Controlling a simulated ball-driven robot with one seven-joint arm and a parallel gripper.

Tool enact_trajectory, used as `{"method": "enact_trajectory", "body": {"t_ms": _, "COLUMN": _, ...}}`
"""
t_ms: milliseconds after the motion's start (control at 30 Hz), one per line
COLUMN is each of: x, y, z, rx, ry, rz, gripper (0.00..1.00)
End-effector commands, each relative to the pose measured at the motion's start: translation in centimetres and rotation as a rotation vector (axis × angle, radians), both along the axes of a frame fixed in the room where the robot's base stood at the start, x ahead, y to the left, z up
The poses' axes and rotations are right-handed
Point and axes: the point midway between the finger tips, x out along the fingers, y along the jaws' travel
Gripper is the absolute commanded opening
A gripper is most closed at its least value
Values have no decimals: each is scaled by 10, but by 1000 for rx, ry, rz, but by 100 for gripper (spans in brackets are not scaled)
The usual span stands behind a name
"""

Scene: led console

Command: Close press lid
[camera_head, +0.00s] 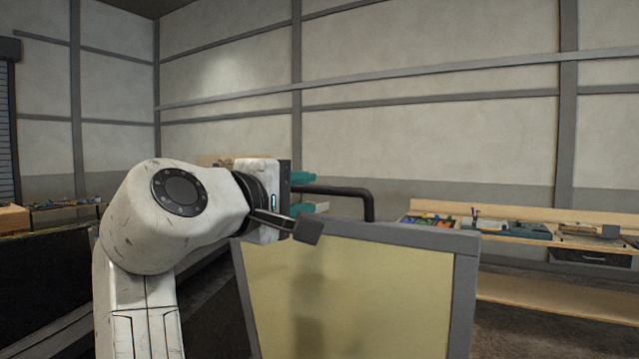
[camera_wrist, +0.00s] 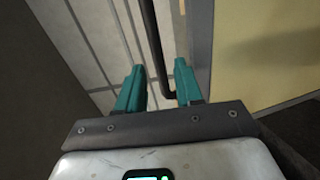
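The press lid (camera_head: 350,295) is a grey-framed panel with a yellowish see-through pane, standing raised in front of me in the head view. Its edge and pane also show at the right of the wrist view (camera_wrist: 262,55). A black bent bar handle (camera_head: 345,190) sticks out behind the lid's top edge. My gripper (camera_head: 312,192) has teal fingers and is at the handle's left end. In the wrist view the handle (camera_wrist: 153,45) runs between the two spread fingertips (camera_wrist: 159,68), with gaps visible beside it. Whether either finger touches it I cannot tell. The press body is hidden.
A wooden workbench (camera_head: 510,212) with bins and tools stands along the right wall. Another bench (camera_head: 65,206) with small items is at the far left. A dark low surface (camera_head: 45,270) lies left of my arm. Open floor shows right of the lid.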

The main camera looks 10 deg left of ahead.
Motion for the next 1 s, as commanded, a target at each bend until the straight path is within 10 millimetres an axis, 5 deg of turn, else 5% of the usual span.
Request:
{"method": "enact_trajectory", "body": {"t_ms": 300, "x": 42, "y": -15, "z": 0, "rx": -1, "ry": 0, "rz": -1, "gripper": 36}}
{"method": "enact_trajectory", "body": {"t_ms": 700, "x": 50, "y": -18, "z": -2, "rx": 0, "ry": 0, "rz": 1, "gripper": 36}}
{"method": "enact_trajectory", "body": {"t_ms": 1000, "x": 50, "y": -18, "z": -2, "rx": 0, "ry": 0, "rz": 1, "gripper": 9}}
